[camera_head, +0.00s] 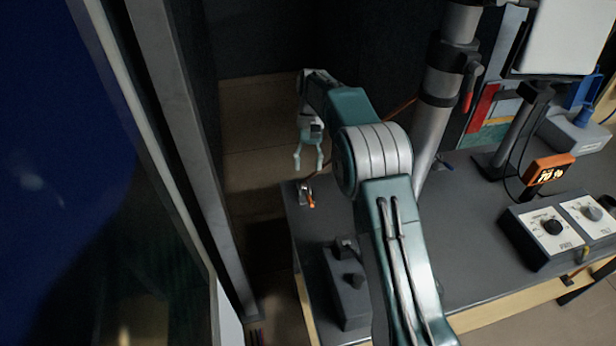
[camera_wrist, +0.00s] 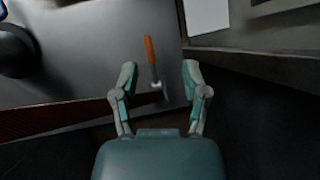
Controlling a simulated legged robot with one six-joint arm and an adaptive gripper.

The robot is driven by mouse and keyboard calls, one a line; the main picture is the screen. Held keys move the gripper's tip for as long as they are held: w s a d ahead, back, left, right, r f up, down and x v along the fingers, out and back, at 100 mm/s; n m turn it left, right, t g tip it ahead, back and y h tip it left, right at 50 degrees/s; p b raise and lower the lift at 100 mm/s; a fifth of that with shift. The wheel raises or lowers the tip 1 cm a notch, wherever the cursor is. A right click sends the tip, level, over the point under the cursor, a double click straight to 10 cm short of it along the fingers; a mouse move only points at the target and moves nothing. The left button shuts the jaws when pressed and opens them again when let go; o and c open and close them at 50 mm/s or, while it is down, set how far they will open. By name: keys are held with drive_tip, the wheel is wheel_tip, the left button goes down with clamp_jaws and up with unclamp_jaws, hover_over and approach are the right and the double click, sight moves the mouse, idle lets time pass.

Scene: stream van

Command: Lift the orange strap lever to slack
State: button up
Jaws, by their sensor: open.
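The orange strap lever (camera_head: 310,200) sits at the far left corner of the dark desktop, on a small metal fitting. In the wrist view the lever (camera_wrist: 150,50) is a thin orange handle with a pale metal end pointing toward my gripper. My gripper (camera_head: 308,166) hangs fingers-down just above and beyond that corner, apart from the lever. In the wrist view its two fingers (camera_wrist: 158,78) are spread open, with the lever's metal end appearing between the fingertips. Nothing is held.
A dark box with a knob (camera_head: 348,290) stands on the desk near my arm. A metal pole (camera_head: 440,100) rises behind the arm. A control box with dials (camera_head: 555,230) and an orange display (camera_head: 549,170) stand at the right. A door frame (camera_head: 185,140) is left.

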drive_tip(key=shift+r, duration=1.15)
